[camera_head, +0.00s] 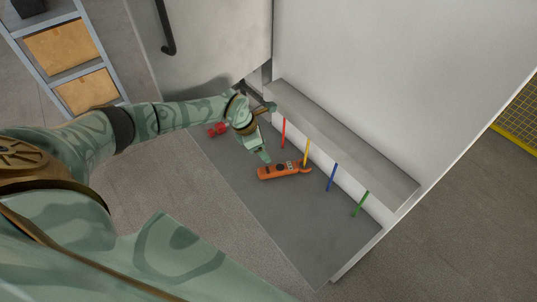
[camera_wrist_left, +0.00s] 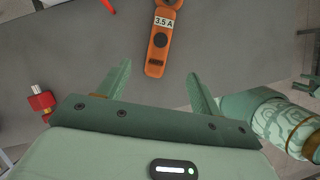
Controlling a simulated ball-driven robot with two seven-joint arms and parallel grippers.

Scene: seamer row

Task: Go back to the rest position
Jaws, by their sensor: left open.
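My left gripper (camera_head: 264,150) reaches in from the left over a grey surface, with its two fingers spread and nothing between them. In the left wrist view the gripper (camera_wrist_left: 158,70) shows both green fingers apart. An orange clamp meter (camera_head: 280,172) lies on the grey surface just beyond the fingers. It also shows in the wrist view (camera_wrist_left: 156,52), with a label reading "3.5 A". Its jaw end lies by the lower end of a yellow wire (camera_head: 307,150); I cannot tell whether the jaw is around it. My right gripper is not in view.
A red object (camera_head: 217,129) lies left of the gripper. Red (camera_head: 283,132), blue (camera_head: 331,177) and green (camera_head: 360,204) wires stand along the cabinet's grey ledge (camera_head: 345,145). A shelf with boxes (camera_head: 62,48) is at upper left. The grey surface's near right is clear.

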